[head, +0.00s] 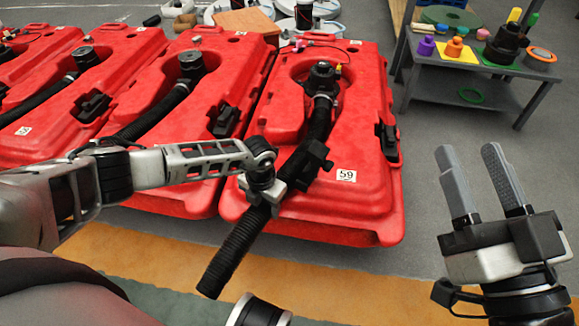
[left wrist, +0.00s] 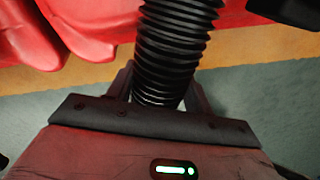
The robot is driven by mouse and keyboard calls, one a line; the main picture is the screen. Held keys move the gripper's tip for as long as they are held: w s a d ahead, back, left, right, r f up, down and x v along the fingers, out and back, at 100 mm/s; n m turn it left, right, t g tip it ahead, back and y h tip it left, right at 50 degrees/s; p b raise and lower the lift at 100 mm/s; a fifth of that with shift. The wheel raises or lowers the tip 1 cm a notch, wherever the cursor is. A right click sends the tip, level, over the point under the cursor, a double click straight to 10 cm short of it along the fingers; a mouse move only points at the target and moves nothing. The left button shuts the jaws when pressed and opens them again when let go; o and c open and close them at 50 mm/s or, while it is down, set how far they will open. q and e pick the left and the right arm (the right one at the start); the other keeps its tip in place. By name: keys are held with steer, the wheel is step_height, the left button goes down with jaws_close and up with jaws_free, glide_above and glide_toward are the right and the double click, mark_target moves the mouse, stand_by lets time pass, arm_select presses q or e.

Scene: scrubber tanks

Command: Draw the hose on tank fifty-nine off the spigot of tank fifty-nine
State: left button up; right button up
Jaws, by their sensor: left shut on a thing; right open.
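Tank fifty-nine (head: 363,205) is the red tank with the "59" label (head: 346,175), right of the other red tanks in the head view. Its dark spigot (head: 322,76) stands near the far end. The black ribbed hose (head: 235,247) runs from the spigot along the tank and past its near edge, where its end hangs free. The hose's upper end appears to be at the spigot; the joint is too small to judge. My left gripper (head: 285,180) is shut around the hose, which also shows in the left wrist view (left wrist: 170,55). My right gripper (head: 470,155) is open and empty.
More red tanks with black hoses (head: 155,112) stand to the left. A grey bench (head: 480,78) with coloured caps and a black fitting stands at back right. Black latches sit on tank fifty-nine's right side (head: 387,137). Grey floor is clear between the tank and bench.

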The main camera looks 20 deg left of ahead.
arm_select(q)
steer(key=shift+s+d+r+p, duration=0.1)
steer(key=shift+s+d+p, duration=0.05)
steer(key=shift+s+p, duration=0.35)
steer(key=shift+s+d+r+p, duration=0.1)
steer(key=shift+s+p, duration=0.25)
steer(key=shift+p, duration=0.1)
steer(key=shift+c, duration=0.4)
steer(key=shift+s, duration=0.1)
steer(key=o, duration=1.4)
steer(key=shift+c, duration=0.2)
steer(key=o, duration=0.6)
steer(key=shift+s+f, duration=0.1)
steer(key=shift+f, duration=0.05)
steer(key=shift+r+p, duration=3.45)
steer(key=shift+r, duration=0.1)
steer(key=shift+r, duration=0.1)
